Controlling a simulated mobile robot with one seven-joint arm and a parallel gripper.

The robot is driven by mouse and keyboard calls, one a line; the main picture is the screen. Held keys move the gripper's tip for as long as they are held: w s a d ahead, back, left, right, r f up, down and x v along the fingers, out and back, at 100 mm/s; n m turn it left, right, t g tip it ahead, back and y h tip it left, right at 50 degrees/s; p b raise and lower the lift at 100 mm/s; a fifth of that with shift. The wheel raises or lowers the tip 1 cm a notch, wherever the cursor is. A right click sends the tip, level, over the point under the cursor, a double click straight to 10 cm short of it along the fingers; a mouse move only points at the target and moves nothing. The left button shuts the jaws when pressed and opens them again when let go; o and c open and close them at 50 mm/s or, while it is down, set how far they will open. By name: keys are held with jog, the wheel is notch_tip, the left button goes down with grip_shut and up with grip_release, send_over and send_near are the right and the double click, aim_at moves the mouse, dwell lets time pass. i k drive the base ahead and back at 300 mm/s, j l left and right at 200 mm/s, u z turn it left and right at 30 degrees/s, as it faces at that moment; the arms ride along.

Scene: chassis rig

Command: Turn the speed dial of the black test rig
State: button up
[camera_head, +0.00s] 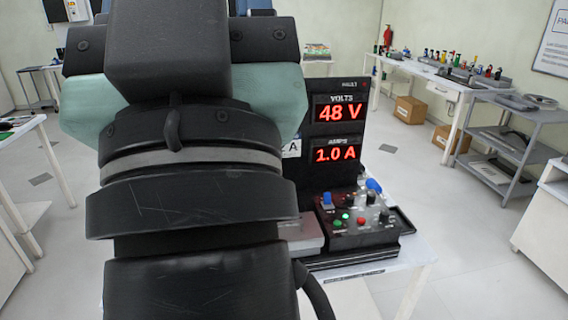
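The black test rig (338,150) stands on a white table right of the middle. Its upright panel reads 48 V and 1.0 A in red digits. Its low control box (352,238) carries several small knobs and buttons, among them a blue-topped one (327,200), a red button (361,221) and a green one (346,216). Black knobs (384,215) sit at its right side. The labels are too small to read, so I cannot tell which is the speed dial. My own arm fills the left and middle and hides the rig's left part. My gripper is not visible.
The rig's white table (408,258) has a bare right edge. A grey shelf cart (505,140) and a long bench (408,66) with coloured items stand behind right. Cardboard boxes (410,109) lie under the bench. The floor between is clear.

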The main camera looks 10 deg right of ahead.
aim_at(385, 215)
jog(key=i+l+u, duration=0.1)
jog(key=l, duration=0.35)
jog(key=i+l, duration=0.25)
jog(key=l, duration=0.25)
jog(key=i+l+u, duration=0.15)
jog(key=l, duration=0.3)
jog(key=i+l+u, duration=0.1)
jog(key=l, duration=0.4)
jog(key=i+l+u, duration=0.1)
jog(key=l, duration=0.4)
jog(key=i+l, duration=0.2)
jog(key=l, duration=0.3)
jog(key=i+l+u, duration=0.15)
jog(key=l, duration=0.35)
